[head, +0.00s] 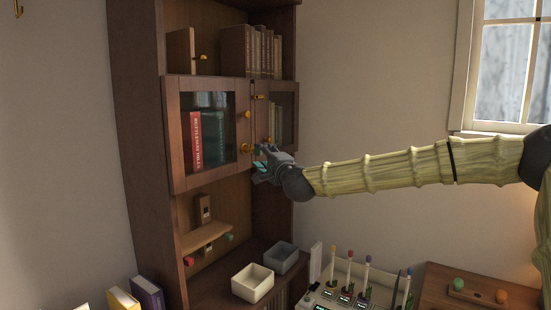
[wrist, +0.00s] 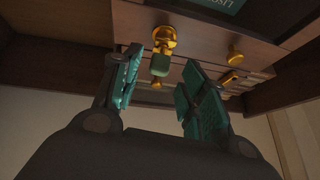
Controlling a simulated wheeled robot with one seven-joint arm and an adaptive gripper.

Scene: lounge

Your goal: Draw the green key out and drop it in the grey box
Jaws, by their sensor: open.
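The green key (wrist: 160,64) sits in a brass lock (wrist: 165,38) on the cabinet's wooden door frame in the wrist view. Its green head points toward my gripper. My gripper (wrist: 161,72) is open, with a teal-padded finger on each side of the key, apart from it.
A cream box (head: 253,293) stands in front of the grey box. A brass knob (wrist: 235,58) sticks out right of the lock. A small shelf (head: 204,238) holds a wooden block. A rack of coloured-topped sticks (head: 350,290) stands to the right.

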